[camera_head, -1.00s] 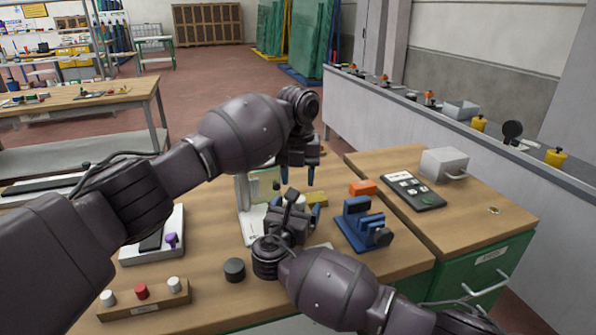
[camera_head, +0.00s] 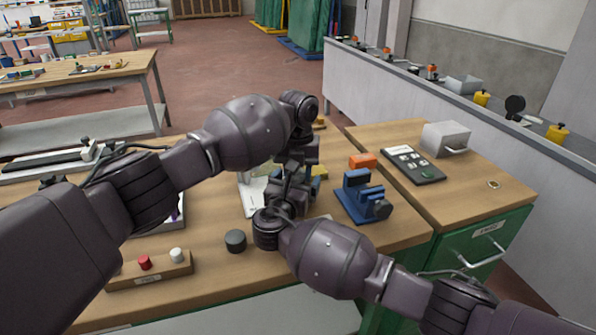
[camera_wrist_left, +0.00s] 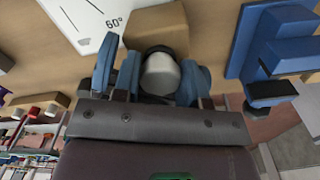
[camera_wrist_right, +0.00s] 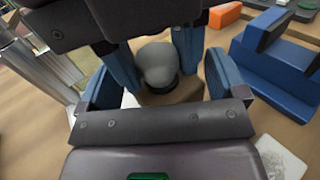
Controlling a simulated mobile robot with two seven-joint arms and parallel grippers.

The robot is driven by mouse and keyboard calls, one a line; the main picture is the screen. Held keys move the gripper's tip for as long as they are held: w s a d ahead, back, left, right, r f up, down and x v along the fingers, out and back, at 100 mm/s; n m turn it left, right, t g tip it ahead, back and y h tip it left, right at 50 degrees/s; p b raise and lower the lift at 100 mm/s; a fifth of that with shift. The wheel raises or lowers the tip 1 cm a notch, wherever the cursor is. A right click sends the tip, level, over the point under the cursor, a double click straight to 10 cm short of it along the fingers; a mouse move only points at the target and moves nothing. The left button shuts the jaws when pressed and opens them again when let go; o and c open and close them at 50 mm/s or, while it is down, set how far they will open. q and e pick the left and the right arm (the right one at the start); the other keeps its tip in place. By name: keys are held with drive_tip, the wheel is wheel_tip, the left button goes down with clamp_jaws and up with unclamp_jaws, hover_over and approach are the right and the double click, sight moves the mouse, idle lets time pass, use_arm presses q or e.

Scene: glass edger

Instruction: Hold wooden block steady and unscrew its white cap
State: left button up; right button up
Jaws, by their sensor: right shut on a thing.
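The white cap (camera_wrist_left: 162,75) sits on a dark collar on the wooden block (camera_wrist_left: 157,28). The cap also shows in the right wrist view (camera_wrist_right: 157,63), with the block (camera_wrist_right: 175,95) below it. My right gripper (camera_wrist_right: 158,85) is shut on the block, a finger on each side. My left gripper (camera_wrist_left: 160,80) is around the cap from above, one blue finger on each side. It looks open, with a narrow gap at its left finger; contact at the right finger is unclear. In the head view the grippers hide the block and cap.
A blue fixture (camera_head: 360,197) stands right of the grippers, with an orange block (camera_head: 362,161) behind it. A dark round puck (camera_head: 235,241) and a wooden rack (camera_head: 150,275) with red and white caps are front left. Bare tabletop lies between puck and front edge.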

use_arm(q)
drive_tip(key=c, duration=0.5)
drive_tip(key=shift+o, duration=0.2)
drive_tip(key=n, duration=0.5)
drive_tip(key=shift+n, duration=0.4)
drive_tip(key=n, duration=0.5)
drive_tip(key=shift+n, duration=0.4)
drive_tip(key=n, duration=0.5)
drive_tip(key=shift+n, duration=0.3)
drive_tip(key=n, duration=0.7)
drive_tip(key=shift+r, duration=0.1)
drive_tip(key=o, duration=1)
